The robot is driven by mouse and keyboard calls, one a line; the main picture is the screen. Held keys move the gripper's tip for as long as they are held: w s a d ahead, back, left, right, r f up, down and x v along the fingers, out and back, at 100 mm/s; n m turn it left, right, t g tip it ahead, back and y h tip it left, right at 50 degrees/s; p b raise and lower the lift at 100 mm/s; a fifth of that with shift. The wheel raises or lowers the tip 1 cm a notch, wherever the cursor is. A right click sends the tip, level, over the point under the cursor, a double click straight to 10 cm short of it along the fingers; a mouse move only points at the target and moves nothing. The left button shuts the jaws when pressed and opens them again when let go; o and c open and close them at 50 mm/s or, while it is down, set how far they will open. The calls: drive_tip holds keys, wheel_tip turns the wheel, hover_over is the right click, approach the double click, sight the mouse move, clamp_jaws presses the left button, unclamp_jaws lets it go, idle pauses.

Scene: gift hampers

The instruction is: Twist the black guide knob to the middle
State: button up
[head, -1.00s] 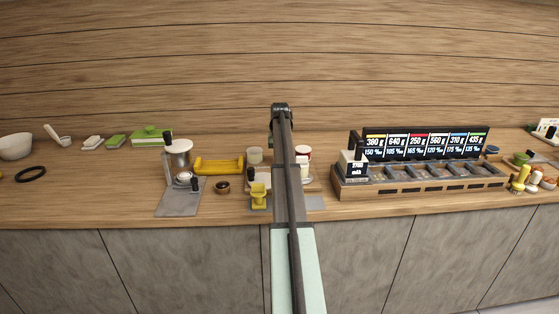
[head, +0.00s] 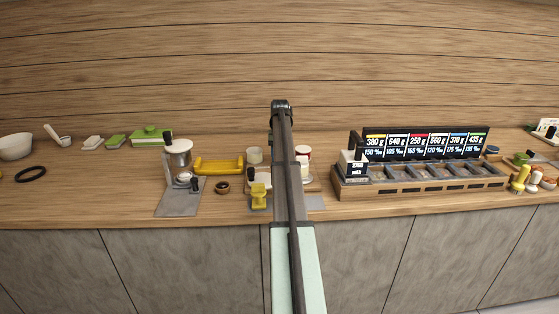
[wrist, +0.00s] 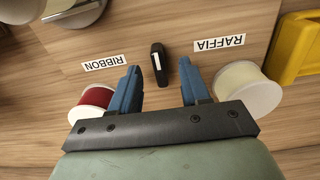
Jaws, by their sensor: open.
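The black guide knob (wrist: 159,65) is a short bar with a white mark, on a wooden board in the wrist view. It runs nearly up and down the picture, slightly tilted, between the upside-down RIBBON label (wrist: 103,62) and RAFFIA label (wrist: 219,43). My gripper (wrist: 158,72) is open, with one blue finger on each side of the knob. A gap shows on both sides; I cannot tell its height above the knob. In the head view my arm hides the knob and the fingers.
A red ribbon spool (wrist: 92,100) stands left of the fingers and a cream raffia spool (wrist: 244,88) right. A yellow holder (wrist: 297,48) is at the right edge. In the head view, a lidded machine (head: 178,160) stands left and a compartment rack (head: 420,187) right.

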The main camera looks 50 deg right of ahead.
drive_tip(key=shift+r, duration=2.9)
wheel_tip(320, 180, up, 14)
drive_tip(key=shift+f, duration=0.1)
